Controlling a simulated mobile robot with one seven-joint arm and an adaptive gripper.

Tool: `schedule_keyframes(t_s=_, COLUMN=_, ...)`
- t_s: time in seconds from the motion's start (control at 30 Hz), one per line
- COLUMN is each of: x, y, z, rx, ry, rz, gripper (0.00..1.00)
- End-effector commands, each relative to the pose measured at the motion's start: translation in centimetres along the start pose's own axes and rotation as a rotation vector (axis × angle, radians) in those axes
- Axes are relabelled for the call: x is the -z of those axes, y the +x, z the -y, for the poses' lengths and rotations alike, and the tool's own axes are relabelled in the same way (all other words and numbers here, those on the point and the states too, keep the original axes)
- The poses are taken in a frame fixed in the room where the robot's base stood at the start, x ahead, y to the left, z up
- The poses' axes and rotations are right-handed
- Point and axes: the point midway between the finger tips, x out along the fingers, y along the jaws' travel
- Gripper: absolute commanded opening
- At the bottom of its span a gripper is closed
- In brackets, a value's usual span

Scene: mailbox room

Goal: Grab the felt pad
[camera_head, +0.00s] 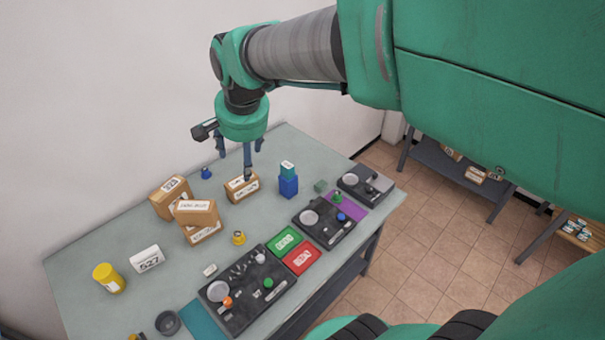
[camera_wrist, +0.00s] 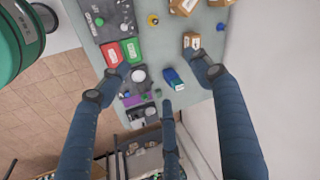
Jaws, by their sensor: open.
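No object is plainly marked as the felt pad. A small flat-looking grey-green piece (camera_head: 321,186) lies on the table right of the blue block stack and could be it, but I cannot be sure. Purple (camera_head: 352,205) and teal (camera_head: 204,320) flat sheets also lie partly under black trays. My gripper (camera_head: 235,160) is open and empty above the far side of the table. One finger overlaps a small cardboard box (camera_head: 241,187) in the head view; contact cannot be told. The wrist view shows the spread fingers of my gripper (camera_wrist: 150,85) over the table.
The blue block stack (camera_head: 288,183) stands right of the small box. Cardboard boxes (camera_head: 197,220) are stacked to the left. Black trays (camera_head: 247,290) and green (camera_head: 284,241) and red (camera_head: 299,258) labelled pieces line the front edge. A wall runs behind the table.

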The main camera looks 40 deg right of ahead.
Motion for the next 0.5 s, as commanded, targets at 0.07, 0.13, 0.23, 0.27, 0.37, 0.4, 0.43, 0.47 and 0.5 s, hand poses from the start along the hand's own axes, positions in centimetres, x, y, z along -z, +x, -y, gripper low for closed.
schedule_keyframes(t_s=0.07, x=2.4, y=1.4, z=0.1, rx=-0.022, ry=0.110, rz=0.008, gripper=0.64)
schedule_keyframes(t_s=0.13, x=4.3, y=2.6, z=0.1, rx=-0.040, ry=0.209, rz=0.013, gripper=0.64)
schedule_keyframes(t_s=0.23, x=7.1, y=4.5, z=0.0, rx=-0.063, ry=0.350, rz=0.017, gripper=0.64)
schedule_keyframes(t_s=0.27, x=7.9, y=5.1, z=-0.1, rx=-0.070, ry=0.391, rz=0.018, gripper=0.64)
schedule_keyframes(t_s=0.37, x=10.6, y=7.2, z=-0.6, rx=-0.095, ry=0.532, rz=0.020, gripper=0.64)
schedule_keyframes(t_s=0.4, x=11.7, y=8.1, z=-0.9, rx=-0.105, ry=0.589, rz=0.021, gripper=0.64)
schedule_keyframes(t_s=0.43, x=12.5, y=8.7, z=-1.1, rx=-0.113, ry=0.631, rz=0.021, gripper=0.64)
schedule_keyframes(t_s=0.47, x=13.2, y=9.4, z=-1.3, rx=-0.121, ry=0.673, rz=0.021, gripper=0.64)
schedule_keyframes(t_s=0.5, x=14.3, y=10.3, z=-1.7, rx=-0.130, ry=0.730, rz=0.020, gripper=0.64)
